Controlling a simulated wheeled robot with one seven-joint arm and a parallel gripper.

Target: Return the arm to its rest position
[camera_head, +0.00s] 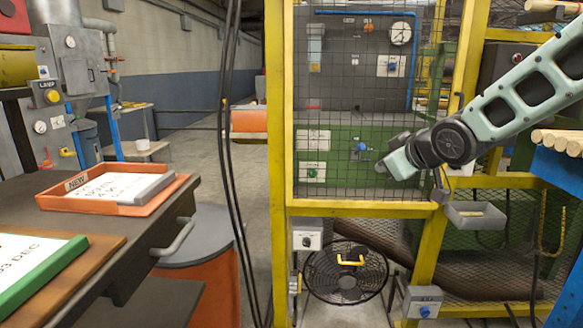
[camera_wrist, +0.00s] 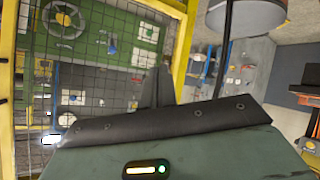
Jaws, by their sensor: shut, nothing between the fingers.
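My arm reaches in from the right edge of the head view, with pale green links and a dark round joint. My gripper (camera_head: 381,167) is at its left end, in front of the mesh of the yellow-framed guard (camera_head: 281,150). Whether it touches the mesh cannot be told. In the wrist view the dark fingers of my gripper (camera_wrist: 160,82) are together, with nothing seen between them. The guard mesh (camera_wrist: 95,55) fills the left of that view.
A dark bench (camera_head: 150,222) at left bears an orange tray (camera_head: 60,201) with papers and a green-edged board (camera_head: 45,275). Black cables (camera_head: 228,150) hang beside the guard. A fan (camera_head: 345,275) stands low behind it. Wooden rods (camera_head: 558,140) lie at right. Floor shows left of the guard.

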